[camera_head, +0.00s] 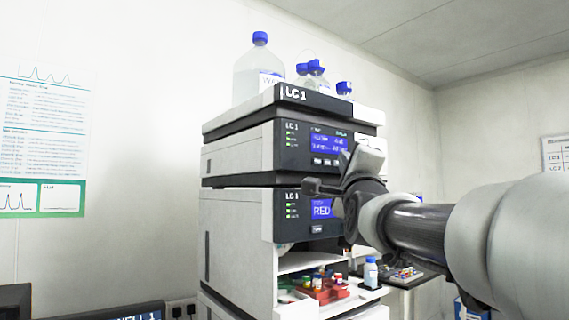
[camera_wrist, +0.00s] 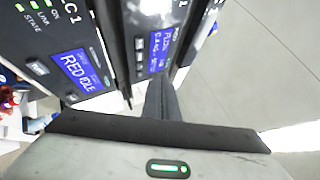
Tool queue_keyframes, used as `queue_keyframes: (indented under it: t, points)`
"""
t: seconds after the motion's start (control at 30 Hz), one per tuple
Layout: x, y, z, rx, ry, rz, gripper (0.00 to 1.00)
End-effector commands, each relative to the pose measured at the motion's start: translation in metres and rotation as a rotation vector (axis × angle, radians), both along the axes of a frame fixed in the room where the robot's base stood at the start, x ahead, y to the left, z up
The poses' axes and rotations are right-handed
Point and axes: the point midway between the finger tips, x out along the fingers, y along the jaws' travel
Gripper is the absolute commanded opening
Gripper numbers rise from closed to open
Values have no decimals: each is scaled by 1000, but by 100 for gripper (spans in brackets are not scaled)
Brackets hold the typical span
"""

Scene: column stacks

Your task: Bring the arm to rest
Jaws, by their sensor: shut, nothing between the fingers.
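My arm reaches in from the right in the head view. My gripper (camera_head: 311,187) is in front of the LC 1 column stack (camera_head: 235,240) and points left. In the wrist view its dark fingers (camera_wrist: 160,88) are together, with nothing between them. The stack's lower module shows a blue screen reading RED (camera_head: 322,208), and this screen (camera_wrist: 80,72) reads RED IDLE in the wrist view. A second blue screen (camera_head: 328,144) is on the module above. I cannot tell how far the fingers are from the front panels.
A large blue-capped bottle (camera_head: 258,70) and smaller bottles stand on top of the stack. Below, an open bay holds a red tray (camera_head: 325,292) with vials, and a blue-capped bottle (camera_head: 370,272) stands beside it. A dark monitor (camera_head: 110,312) is at lower left.

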Motion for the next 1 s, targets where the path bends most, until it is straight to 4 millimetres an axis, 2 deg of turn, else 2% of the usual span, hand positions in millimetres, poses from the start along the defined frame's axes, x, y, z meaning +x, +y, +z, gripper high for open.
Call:
queue_keyframes:
  t: [0.33, 0.4, 0.47, 0.57, 0.67, 0.8, 0.87, 0.9, 1.0]
  points:
    - [0, 0, -2, -7, 6, -1, 0]
    - [-3, 2, -11, -48, 43, -11, 0]
    - [-7, 5, -29, -127, 111, -27, 0]
    - [-24, 11, -80, -345, 288, -51, 0]
    - [-53, 16, -149, -624, 494, -40, 0]
    - [-108, 17, -243, -1006, 735, 46, 0]
    - [-136, 16, -280, -1159, 819, 106, 0]
    - [-155, 15, -304, -1256, 869, 154, 0]
    - [-205, 12, -359, -1483, 968, 293, 0]
